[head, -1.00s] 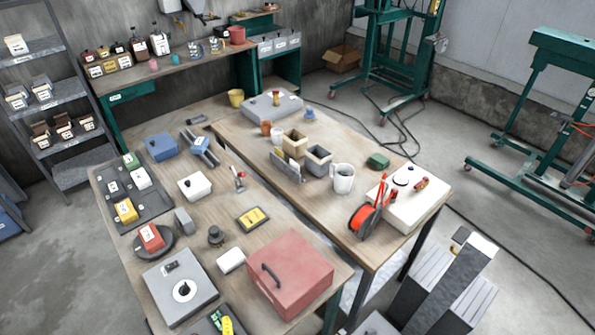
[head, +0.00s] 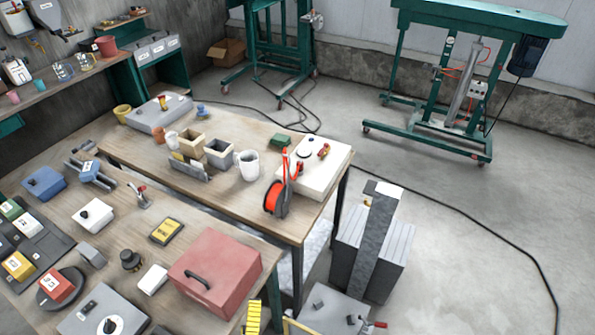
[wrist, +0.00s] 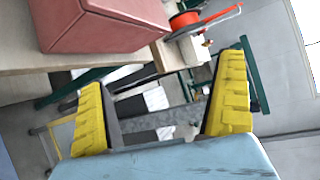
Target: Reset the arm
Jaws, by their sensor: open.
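My gripper (wrist: 165,90) shows in the wrist view with its two yellow ridged fingers wide apart. It is open, and nothing sits between the fingers. Beyond it are the red box (wrist: 100,22) at the upper left and the orange cable reel (wrist: 185,20) at the top. Neither touches the fingers. In the head view a yellow ridged piece (head: 253,318) shows at the bottom edge; I cannot tell whether it is one of my fingers. The rest of my arm is not clearly visible there.
The front table (head: 150,235) holds the red box (head: 215,270), a white box (head: 93,215) and several small devices. The rear table (head: 225,200) holds the cable reel (head: 277,198) and a white mug (head: 248,165). A grey stand (head: 373,245) is beside it. Open floor (head: 470,250) lies right.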

